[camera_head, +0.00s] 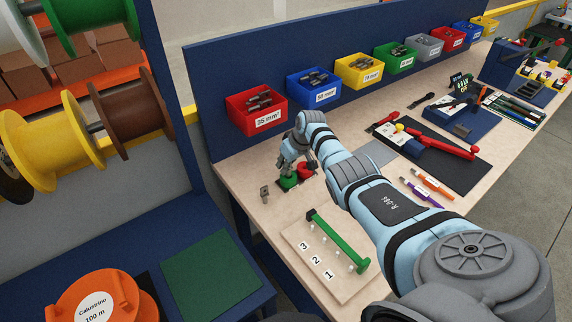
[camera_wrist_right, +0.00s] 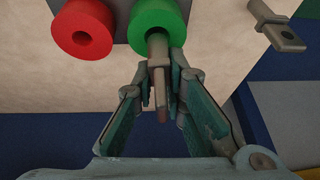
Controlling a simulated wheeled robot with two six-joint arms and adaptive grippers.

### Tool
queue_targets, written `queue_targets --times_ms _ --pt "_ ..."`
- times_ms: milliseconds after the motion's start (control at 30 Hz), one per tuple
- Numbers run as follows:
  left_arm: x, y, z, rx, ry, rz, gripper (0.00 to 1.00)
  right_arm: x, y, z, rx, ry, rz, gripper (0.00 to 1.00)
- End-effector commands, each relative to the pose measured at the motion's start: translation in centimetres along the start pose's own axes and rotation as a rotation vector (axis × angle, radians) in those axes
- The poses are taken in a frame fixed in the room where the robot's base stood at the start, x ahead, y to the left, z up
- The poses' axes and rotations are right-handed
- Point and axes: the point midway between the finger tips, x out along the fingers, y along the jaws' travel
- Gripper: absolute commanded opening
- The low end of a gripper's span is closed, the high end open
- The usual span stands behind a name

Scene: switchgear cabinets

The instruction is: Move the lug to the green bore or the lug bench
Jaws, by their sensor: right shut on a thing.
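My right gripper (camera_wrist_right: 160,85) is shut on a grey metal lug (camera_wrist_right: 158,48), seen in the right wrist view. The lug's round end overlaps the hole of the green bore (camera_wrist_right: 158,14); I cannot tell how deep it sits, or whether it touches. The red bore (camera_wrist_right: 83,28) is beside the green one. In the head view my right gripper (camera_head: 291,158) is just above the green bore (camera_head: 288,182) and the red bore (camera_head: 306,170), and hides the held lug. A second lug (camera_wrist_right: 277,27) is apart from the bores; it also shows in the head view (camera_head: 264,194). My left gripper is out of view.
A board numbered 1 to 3 (camera_head: 312,277) with a green bar (camera_head: 338,240) lies in front. Coloured bins, including a red one (camera_head: 246,111) and a blue one (camera_head: 309,93), line the back. Tools lie on a dark mat (camera_head: 462,172) at the right. Cable spools stand at the left.

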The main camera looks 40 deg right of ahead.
Motion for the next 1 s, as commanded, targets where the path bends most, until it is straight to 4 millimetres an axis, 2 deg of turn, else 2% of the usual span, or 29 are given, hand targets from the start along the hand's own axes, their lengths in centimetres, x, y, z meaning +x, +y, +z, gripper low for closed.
queue_targets --times_ms 67,100,233,533,667,800,1000 --pt "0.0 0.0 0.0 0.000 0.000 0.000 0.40 0.0 0.0 0.0 0.000 0.000 0.000 0.00" --pt "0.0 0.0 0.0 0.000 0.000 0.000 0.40 0.0 0.0 0.0 0.000 0.000 0.000 0.13" --pt "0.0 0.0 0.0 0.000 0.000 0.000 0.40 0.0 0.0 0.0 0.000 0.000 0.000 0.34" --pt "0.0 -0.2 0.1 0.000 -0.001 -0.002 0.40 0.0 0.0 0.0 0.000 0.000 0.000 0.35" --pt "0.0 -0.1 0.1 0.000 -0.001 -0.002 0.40 -0.8 0.2 -0.1 0.001 0.003 0.002 0.35" --pt "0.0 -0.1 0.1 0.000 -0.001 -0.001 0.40 -3.0 0.1 0.0 -0.003 0.003 0.003 0.35" --pt "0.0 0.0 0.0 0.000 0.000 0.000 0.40 -8.7 0.1 0.0 -0.002 0.002 0.004 0.35"
